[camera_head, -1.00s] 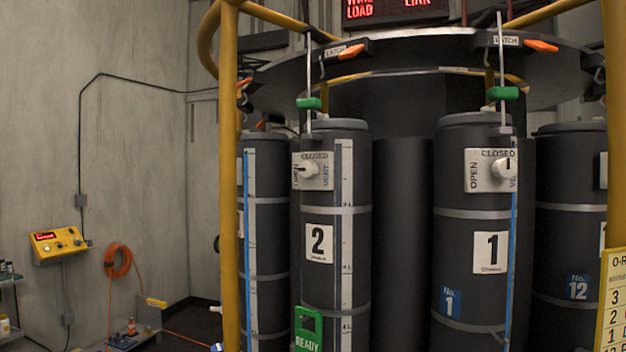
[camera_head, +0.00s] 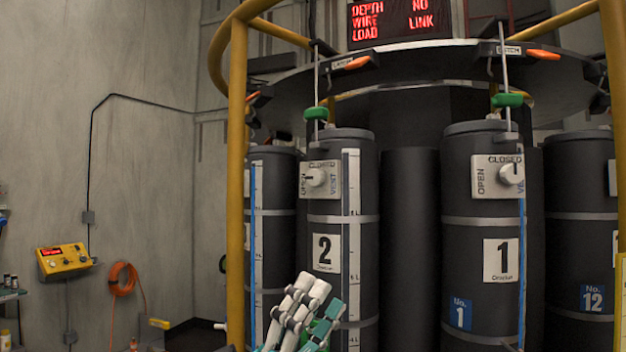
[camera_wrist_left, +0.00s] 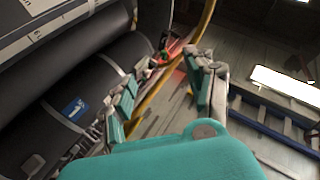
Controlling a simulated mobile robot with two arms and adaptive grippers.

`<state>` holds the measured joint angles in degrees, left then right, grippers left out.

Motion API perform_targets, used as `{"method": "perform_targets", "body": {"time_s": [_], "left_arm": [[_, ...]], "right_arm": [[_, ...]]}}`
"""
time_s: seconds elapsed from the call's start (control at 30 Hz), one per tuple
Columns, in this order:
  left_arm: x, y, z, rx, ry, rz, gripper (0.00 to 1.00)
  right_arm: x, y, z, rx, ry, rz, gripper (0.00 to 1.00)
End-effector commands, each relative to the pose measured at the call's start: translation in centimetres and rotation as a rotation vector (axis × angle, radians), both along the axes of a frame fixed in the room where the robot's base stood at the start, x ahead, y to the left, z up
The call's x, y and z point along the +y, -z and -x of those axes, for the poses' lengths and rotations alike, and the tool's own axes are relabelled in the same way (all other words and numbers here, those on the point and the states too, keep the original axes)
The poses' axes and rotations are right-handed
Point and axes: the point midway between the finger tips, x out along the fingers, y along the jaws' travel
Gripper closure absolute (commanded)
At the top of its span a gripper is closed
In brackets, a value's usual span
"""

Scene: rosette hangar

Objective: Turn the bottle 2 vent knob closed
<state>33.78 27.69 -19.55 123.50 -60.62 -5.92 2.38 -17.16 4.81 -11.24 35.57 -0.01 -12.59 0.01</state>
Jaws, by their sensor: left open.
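Bottle 2 (camera_head: 328,205) is a dark upright cylinder left of centre in the head view. Its white vent knob (camera_head: 315,177) sits on a white plate marked OPEN, CLOSED and VENT near the top; the pointer direction is too small to tell. My left gripper (camera_head: 318,290), grey and teal, is raised in front of bottle 2's lower part, below the number label and well below the knob. In the left wrist view its two fingers (camera_wrist_left: 165,92) are apart with nothing between them. My right gripper is not in view.
Bottle 1 (camera_head: 470,255), with its own vent knob (camera_head: 511,174), stands to the right. A yellow post (camera_head: 237,190) rises just left of bottle 2. Green and orange latch parts hang above. A yellow control box (camera_head: 64,260) is on the left wall.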

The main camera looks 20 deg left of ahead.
Motion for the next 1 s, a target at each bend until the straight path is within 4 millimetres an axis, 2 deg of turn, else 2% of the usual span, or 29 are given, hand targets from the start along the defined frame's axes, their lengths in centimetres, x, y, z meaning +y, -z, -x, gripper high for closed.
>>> {"method": "perform_targets", "body": {"time_s": [0.03, 0.13, 0.2, 0.27, 0.37, 0.5, 0.6, 0.7, 0.83, 1.0], "left_arm": [[-1.9, -2.7, 1.2, -0.132, -0.017, -0.157, 0.45], [-5.3, -5.5, 2.6, -0.352, -0.088, -0.514, 0.45], [-6.5, -6.6, 2.4, -0.465, -0.179, -0.773, 0.45], [-6.3, -7.4, 1.5, -0.524, -0.280, -0.987, 0.45], [-3.4, -9.5, -0.6, -0.539, -0.487, -1.302, 0.45], [3.3, -13.4, -2.3, -0.430, -0.769, -1.598, 0.45], [7.7, -15.7, -2.2, -0.326, -0.915, -1.707, 0.45], [10.4, -17.1, -1.9, -0.250, -0.998, -1.759, 0.45], [11.4, -17.7, -2.3, -0.211, -1.031, -1.779, 0.45], [10.6, -17.8, -4.8, -0.211, -1.025, -1.781, 0.45]], "right_arm": [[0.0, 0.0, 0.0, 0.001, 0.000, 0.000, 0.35], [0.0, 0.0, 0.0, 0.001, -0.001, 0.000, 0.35], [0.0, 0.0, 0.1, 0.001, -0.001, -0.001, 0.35], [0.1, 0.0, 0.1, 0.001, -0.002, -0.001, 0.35], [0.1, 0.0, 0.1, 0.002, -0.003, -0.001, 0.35], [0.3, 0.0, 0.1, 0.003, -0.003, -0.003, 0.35], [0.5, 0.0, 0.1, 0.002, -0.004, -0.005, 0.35], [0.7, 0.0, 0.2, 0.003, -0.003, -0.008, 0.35], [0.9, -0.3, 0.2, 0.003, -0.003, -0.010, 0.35], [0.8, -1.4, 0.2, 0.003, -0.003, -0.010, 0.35]]}}
